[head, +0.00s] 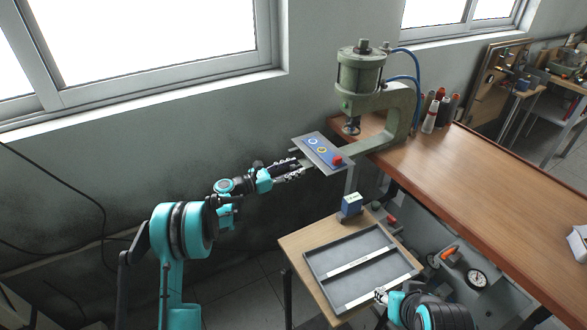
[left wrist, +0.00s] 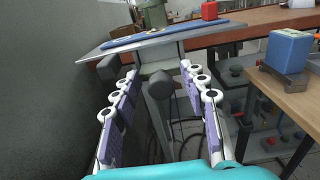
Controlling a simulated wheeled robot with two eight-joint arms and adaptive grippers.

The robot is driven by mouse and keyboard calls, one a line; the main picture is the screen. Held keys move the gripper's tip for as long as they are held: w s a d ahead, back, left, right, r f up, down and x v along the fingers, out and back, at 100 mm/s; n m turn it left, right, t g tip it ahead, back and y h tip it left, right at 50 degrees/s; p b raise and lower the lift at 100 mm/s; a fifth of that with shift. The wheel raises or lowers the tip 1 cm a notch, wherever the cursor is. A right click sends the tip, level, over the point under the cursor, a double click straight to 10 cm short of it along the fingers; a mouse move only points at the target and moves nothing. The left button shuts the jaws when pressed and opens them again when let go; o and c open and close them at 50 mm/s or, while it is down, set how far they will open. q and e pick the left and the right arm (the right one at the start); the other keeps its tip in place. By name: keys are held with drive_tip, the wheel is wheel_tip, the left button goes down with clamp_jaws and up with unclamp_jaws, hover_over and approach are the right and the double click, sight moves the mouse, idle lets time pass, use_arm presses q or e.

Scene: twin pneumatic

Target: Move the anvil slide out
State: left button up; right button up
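The anvil slide (head: 309,143) is a thin grey plate with a blue pad carrying ring shapes and a red block (head: 337,159). It sits at the front left of the green press (head: 360,72), beyond the bench edge. In the left wrist view the plate (left wrist: 92,55) spans the top, with a dark round knob (left wrist: 160,83) below its near edge.
A small wooden table (head: 296,243) holds a grey tray (head: 318,281) with two pale strips and a blue block (head: 351,206). The wooden bench (head: 490,185) is mostly clear; bottles (head: 431,116) stand near the press. A grey wall (head: 215,135) runs along the left.

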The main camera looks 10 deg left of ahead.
use_arm(q)
drive_tip(key=v, duration=1.2)
drive_tip(key=s+d+r+m+g+y, duration=0.2)
drive_tip(key=s+d+r+m+y, duration=0.15)
drive_tip(key=s+m, duration=0.3)
drive_tip(key=s+d+r+m+g+y, duration=0.25)
drive_tip(key=s+d+m+y, duration=0.2)
drive_tip(key=s, duration=0.35)
drive_tip(key=s+a+f+m+y, duration=0.1)
drive_tip(key=s+a+m+y, duration=0.2)
drive_tip(key=s+m, duration=0.4)
drive_tip(key=s+a+f+m+t+y, duration=0.1)
drive_tip(key=s+m, duration=0.6)
drive_tip(key=s, duration=0.8)
drive_tip(key=a+f+y, duration=0.1)
drive_tip(key=a+y, duration=0.1)
drive_tip(key=shift+s+y, duration=0.3)
drive_tip(key=shift+s, duration=0.05)
